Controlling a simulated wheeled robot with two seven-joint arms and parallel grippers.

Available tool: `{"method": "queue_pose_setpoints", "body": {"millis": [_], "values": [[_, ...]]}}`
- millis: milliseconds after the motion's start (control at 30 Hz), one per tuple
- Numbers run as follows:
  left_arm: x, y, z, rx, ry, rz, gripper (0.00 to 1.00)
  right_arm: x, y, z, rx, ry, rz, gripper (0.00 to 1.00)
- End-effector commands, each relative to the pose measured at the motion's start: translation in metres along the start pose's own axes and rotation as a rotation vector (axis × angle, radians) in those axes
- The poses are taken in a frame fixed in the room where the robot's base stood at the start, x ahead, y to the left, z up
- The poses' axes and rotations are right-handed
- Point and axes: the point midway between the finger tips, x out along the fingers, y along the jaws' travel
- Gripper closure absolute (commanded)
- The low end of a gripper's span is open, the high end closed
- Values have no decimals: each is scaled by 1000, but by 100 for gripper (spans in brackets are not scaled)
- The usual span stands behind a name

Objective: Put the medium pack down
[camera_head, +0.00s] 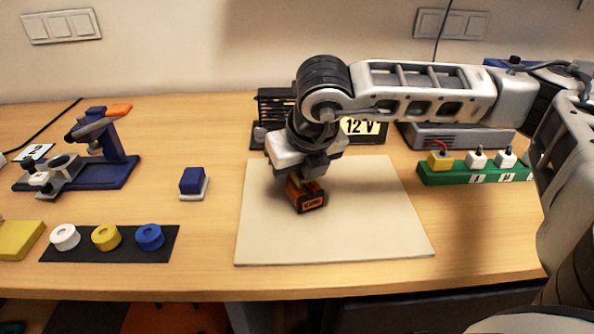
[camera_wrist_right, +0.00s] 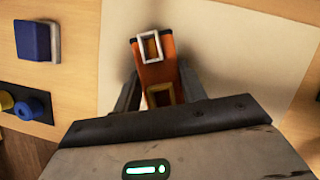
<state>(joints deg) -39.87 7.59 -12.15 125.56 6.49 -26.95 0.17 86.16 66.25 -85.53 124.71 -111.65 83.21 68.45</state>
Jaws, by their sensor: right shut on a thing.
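My right gripper (camera_head: 311,178) is over the left part of the cream mat (camera_head: 370,225). It is shut on an orange and black pack (camera_head: 308,200) with a small dark label on its front. The pack is at or just above the mat; I cannot tell whether it touches. In the right wrist view the pack (camera_wrist_right: 153,70) sits between the two fingers (camera_wrist_right: 158,95), with a cream-rimmed rectangular frame on its face and a yellow one nearer me. My left gripper is not in view.
A blue block on a white base (camera_head: 193,183) stands left of the mat. A dark strip (camera_head: 168,250) with white, yellow and blue rings lies front left. A blue stand (camera_head: 118,165) is at left. A green rack (camera_head: 440,174) is at right. The mat's front and right are clear.

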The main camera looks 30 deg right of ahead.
Motion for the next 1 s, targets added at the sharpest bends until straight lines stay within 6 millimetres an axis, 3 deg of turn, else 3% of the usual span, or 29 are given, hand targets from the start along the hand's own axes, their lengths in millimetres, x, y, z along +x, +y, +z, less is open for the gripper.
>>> {"method": "queue_pose_setpoints", "body": {"millis": [167, 200, 267, 667, 1000], "values": [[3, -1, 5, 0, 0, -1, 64, 3, 0, -1, 0, -3, 1, 95], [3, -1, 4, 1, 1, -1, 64, 3, 0, -1, 0, 0, 1, 53], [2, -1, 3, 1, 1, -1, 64, 2, 0, -1, 0, 1, 0, 37], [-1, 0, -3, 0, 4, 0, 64, -4, 0, 1, 0, -1, 1, 37], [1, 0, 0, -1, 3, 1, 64, -72, 1, 1, -2, -5, 3, 37]]}}
